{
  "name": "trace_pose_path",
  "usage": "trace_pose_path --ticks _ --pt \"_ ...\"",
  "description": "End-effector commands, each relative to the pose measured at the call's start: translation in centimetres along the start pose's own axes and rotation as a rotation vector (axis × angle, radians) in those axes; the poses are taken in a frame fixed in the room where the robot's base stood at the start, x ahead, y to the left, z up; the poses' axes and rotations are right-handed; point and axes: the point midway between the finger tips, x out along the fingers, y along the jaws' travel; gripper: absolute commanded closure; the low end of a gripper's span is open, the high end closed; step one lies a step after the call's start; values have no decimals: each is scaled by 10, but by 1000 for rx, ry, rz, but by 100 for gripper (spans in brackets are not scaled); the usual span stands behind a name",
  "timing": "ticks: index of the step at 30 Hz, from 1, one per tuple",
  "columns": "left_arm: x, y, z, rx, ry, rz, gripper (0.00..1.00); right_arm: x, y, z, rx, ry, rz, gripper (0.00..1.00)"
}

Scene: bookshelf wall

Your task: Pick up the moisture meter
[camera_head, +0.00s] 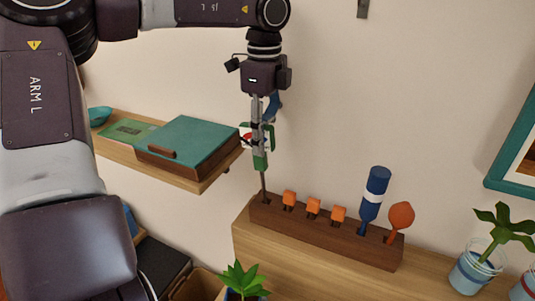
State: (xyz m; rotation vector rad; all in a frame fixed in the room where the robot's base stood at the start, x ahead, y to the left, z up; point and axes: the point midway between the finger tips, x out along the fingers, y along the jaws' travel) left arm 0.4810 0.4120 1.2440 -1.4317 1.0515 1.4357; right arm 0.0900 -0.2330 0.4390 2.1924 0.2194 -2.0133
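The moisture meter (261,162) has a green body, a pale dial face with some red, and a thin metal probe. It stands nearly upright at the left end of a dark wooden rack (330,238), with its probe tip at the rack's top. My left gripper (258,135) points down over the meter from above. A grey finger covers the middle of the meter's head, seen edge-on. The far finger is mostly hidden, so I cannot tell whether they press on it. My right gripper does not show.
The rack also holds several orange-topped tools (313,207), a blue tool (374,195) and an orange round-headed tool (400,217). A shelf with a teal-topped box (190,142) is at left. Potted plants stand at the right (475,268) and bottom (242,282).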

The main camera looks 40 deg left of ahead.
Motion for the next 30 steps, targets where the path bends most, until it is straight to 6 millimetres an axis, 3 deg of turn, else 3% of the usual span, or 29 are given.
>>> trace_pose_path --ticks 18,27,30 --pt "69 6 -6 0 1 4 64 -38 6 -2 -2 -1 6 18" --pt "74 5 -6 0 1 1 63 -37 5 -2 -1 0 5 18" --pt "74 5 -6 0 1 1 74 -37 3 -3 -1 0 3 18"
